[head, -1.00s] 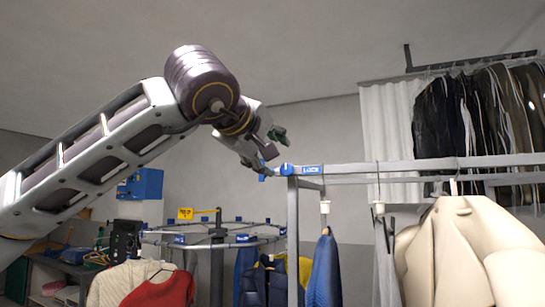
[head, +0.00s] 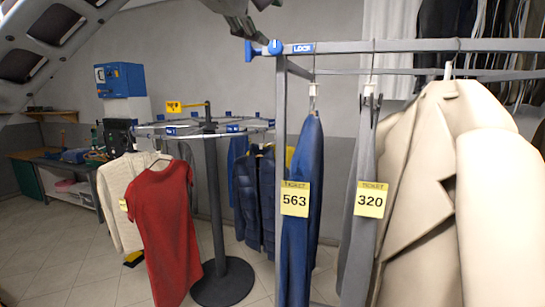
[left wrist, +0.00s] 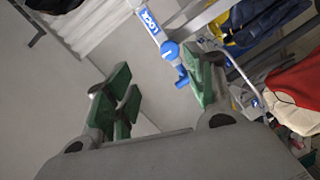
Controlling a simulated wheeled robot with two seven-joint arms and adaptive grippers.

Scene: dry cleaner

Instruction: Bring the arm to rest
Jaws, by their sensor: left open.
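My left arm (head: 45,35) crosses the top left corner of the head view. Its gripper (head: 240,20) is cut off by the top edge, just above and left of the blue knob (head: 275,47) on the rail end. In the left wrist view my left gripper (left wrist: 165,88) is open, with green finger pads apart and nothing held between them. There the blue knob (left wrist: 170,50) shows beyond the fingers, beside the right one; I cannot tell the exact gap. A blue LOCK label (left wrist: 150,21) is beside it. My right gripper is not in view.
The grey rail (head: 400,46) runs right from the knob. A blue garment (head: 302,230) tagged 563, a grey one tagged 320 (head: 361,170) and a cream coat (head: 440,170) hang there. A round rack with a red dress (head: 165,225) stands left. Open floor lies front left.

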